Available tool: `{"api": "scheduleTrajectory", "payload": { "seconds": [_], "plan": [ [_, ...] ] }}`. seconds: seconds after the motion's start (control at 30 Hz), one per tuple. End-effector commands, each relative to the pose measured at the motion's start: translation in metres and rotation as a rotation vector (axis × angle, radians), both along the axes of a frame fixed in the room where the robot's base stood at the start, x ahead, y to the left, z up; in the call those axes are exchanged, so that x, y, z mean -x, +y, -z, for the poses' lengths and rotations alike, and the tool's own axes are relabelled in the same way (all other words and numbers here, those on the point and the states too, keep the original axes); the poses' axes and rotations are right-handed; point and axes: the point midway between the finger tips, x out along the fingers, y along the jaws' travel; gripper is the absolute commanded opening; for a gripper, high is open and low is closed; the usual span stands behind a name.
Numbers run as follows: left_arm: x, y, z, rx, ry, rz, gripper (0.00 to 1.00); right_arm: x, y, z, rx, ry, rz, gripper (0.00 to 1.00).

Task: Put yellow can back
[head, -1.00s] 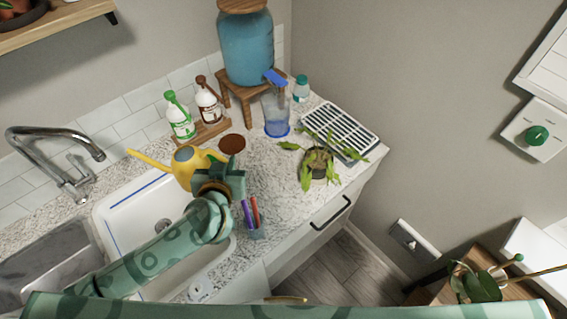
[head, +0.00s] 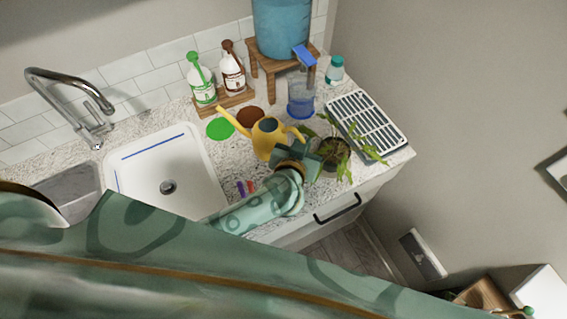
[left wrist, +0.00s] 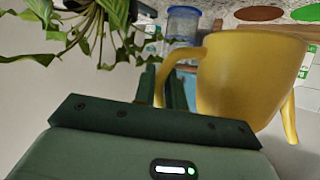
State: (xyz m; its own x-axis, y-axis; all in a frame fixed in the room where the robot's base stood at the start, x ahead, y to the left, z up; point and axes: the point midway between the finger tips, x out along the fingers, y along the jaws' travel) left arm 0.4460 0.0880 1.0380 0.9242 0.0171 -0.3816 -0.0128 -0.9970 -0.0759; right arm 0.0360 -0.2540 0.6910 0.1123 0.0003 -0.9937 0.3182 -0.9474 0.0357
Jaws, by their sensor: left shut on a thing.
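The yellow can (head: 266,139) is a watering can with a long spout pointing up and left in the head view. It is over the counter, right of the white sink; I cannot tell if it touches the counter. My left gripper (head: 290,152) is at its right side, shut on its handle. In the left wrist view the can (left wrist: 250,75) fills the right, with the handle between the fingers (left wrist: 163,88). A green disc (head: 220,128) and a brown disc (head: 251,116) lie bare on the counter behind it. My right gripper is not in view.
A potted plant (head: 335,152) stands close right of my left gripper. Purple and red pens (head: 246,187) are beside my arm. The sink (head: 160,165) is left.

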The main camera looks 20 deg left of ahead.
Motion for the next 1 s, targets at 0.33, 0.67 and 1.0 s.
{"api": "scheduleTrajectory", "payload": {
  "seconds": [0.33, 0.67, 1.0],
  "plan": [
    [0.0, -0.001, 0.059, -0.002, -0.001, 0.002, 0.0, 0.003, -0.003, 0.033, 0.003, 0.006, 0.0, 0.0],
    [0.0, 0.0, 0.098, -0.003, -0.001, 0.003, 0.0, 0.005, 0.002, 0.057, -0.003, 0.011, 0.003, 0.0],
    [0.001, 0.0, 0.099, 0.0, 0.002, 0.0, 0.15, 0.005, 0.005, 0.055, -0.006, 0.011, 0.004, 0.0]
  ]
}}
